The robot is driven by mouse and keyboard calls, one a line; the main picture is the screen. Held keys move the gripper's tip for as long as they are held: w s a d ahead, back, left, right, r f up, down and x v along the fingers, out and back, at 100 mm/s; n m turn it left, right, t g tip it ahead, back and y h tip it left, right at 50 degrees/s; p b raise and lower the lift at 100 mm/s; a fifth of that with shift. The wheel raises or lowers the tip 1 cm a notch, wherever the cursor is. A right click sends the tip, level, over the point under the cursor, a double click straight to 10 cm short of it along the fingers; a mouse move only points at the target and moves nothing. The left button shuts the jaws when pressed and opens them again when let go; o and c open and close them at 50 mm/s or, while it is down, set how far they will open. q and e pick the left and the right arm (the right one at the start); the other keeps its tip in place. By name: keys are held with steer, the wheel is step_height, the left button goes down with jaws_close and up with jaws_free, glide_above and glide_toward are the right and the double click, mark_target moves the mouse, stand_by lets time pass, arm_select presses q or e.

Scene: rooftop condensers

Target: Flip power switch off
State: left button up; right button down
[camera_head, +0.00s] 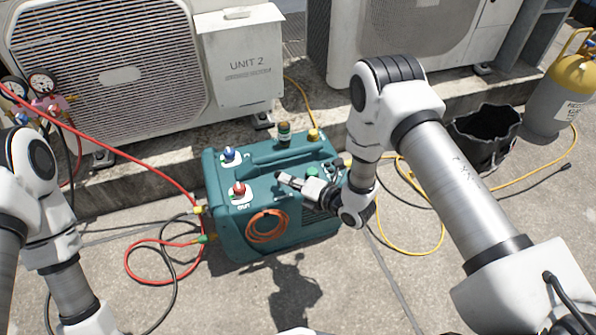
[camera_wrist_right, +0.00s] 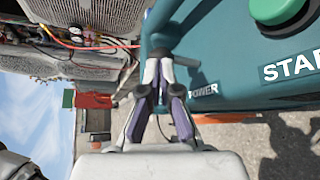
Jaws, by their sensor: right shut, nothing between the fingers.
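The teal recovery machine (camera_head: 225,190) stands on the concrete, with a blue knob (camera_head: 229,153), a red knob (camera_head: 239,189) marked OUT and a green button (camera_head: 312,173) on its top. My right gripper (camera_head: 281,177) is shut and empty over the machine's top, between the red knob and the green button. In the right wrist view its fingertips (camera_wrist_right: 158,60) meet beside the POWER label (camera_wrist_right: 204,90). My left gripper is out of view.
A red hose (camera_head: 165,178) and a coiled orange cord (camera_head: 267,226) lie at the machine's left and front. Yellow hose (camera_head: 441,240) loops at the right. A black bucket (camera_head: 483,140), a grey-yellow cylinder (camera_head: 551,100) and the UNIT 2 condenser (camera_head: 110,120) stand behind.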

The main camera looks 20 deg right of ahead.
steer(key=shift+a+r+n+g+h+p, duration=0.2)
steer(key=shift+a+n+g+h+p, duration=0.1)
steer(key=shift+a+n+h+p, duration=0.45)
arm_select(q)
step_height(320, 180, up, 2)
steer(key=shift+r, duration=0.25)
arm_select(e)
steer(key=shift+d+f+y, duration=0.15)
steer(key=shift+y, duration=0.1)
steer(key=shift+r+p, duration=0.75)
steer(key=shift+r, duration=0.1)
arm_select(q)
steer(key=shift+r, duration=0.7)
